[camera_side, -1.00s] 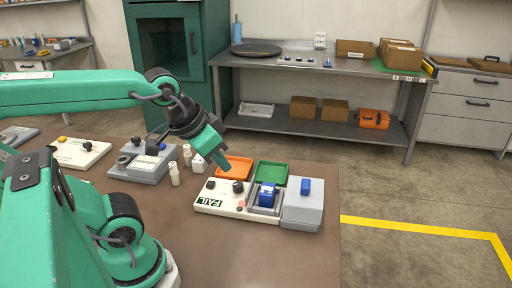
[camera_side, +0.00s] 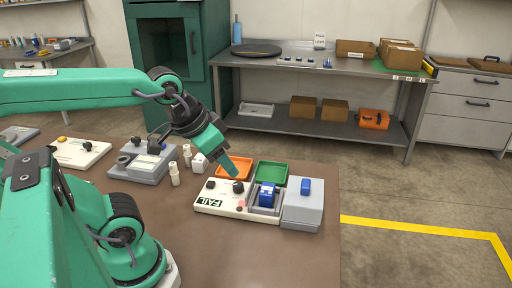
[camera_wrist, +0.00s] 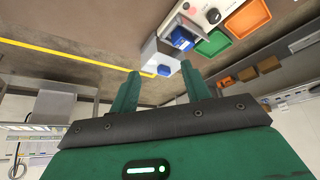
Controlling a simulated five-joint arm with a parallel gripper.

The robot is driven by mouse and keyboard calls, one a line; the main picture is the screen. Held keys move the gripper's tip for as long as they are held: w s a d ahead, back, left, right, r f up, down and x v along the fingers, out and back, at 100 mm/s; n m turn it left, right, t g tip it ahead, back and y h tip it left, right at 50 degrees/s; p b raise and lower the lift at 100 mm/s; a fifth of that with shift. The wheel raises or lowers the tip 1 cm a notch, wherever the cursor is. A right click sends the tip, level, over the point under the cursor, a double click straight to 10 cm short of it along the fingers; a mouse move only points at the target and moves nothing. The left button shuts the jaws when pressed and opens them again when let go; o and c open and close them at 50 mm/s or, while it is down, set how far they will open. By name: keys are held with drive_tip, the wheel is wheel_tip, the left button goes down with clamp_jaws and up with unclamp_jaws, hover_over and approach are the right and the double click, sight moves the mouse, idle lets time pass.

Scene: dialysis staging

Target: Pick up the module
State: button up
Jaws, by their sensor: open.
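The module appears to be the blue block (camera_side: 267,195), seated in a grey cradle at the right part of the white FAIL-labelled panel (camera_side: 224,206). It also shows in the wrist view (camera_wrist: 181,38), beyond my fingertips. A smaller blue piece (camera_side: 305,187) is on top of the grey box (camera_side: 303,212) just right of it. My gripper (camera_side: 230,170) is above the panel's left part, up and to the left of the blue block and apart from it. In the wrist view my gripper (camera_wrist: 160,68) has its two fingers spread, with nothing held.
An orange tray (camera_side: 235,163) and a green tray (camera_side: 285,173) lie behind the panel. White bottles (camera_side: 174,174) and a grey device (camera_side: 145,165) stand to the left. The brown table's front is clear. Its right edge is close beyond the grey box.

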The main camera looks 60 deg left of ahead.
drive_tip(key=w, duration=0.1)
drive_tip(key=n+g, duration=0.5)
drive_tip(key=n, duration=0.3)
hover_over(267, 189)
drive_tip(key=f, duration=1)
drive_tip(key=shift+s+d+f, duration=0.1)
drive_tip(key=shift+s+f, duration=0.25)
drive_tip(key=shift+f, duration=0.05)
drive_tip(key=shift+w+a+f+n+g, duration=0.3)
drive_tip(key=shift+w+f+n, duration=0.1)
drive_tip(key=shift+f, duration=0.2)
drive_tip(key=shift+f, duration=0.1)
drive_tip(key=shift+d+f, duration=0.1)
drive_tip(key=shift+f, duration=1.1)
drive_tip(key=shift+f, duration=0.1)
drive_tip(key=shift+d+f, duration=0.15)
drive_tip(key=shift+f, duration=2.35)
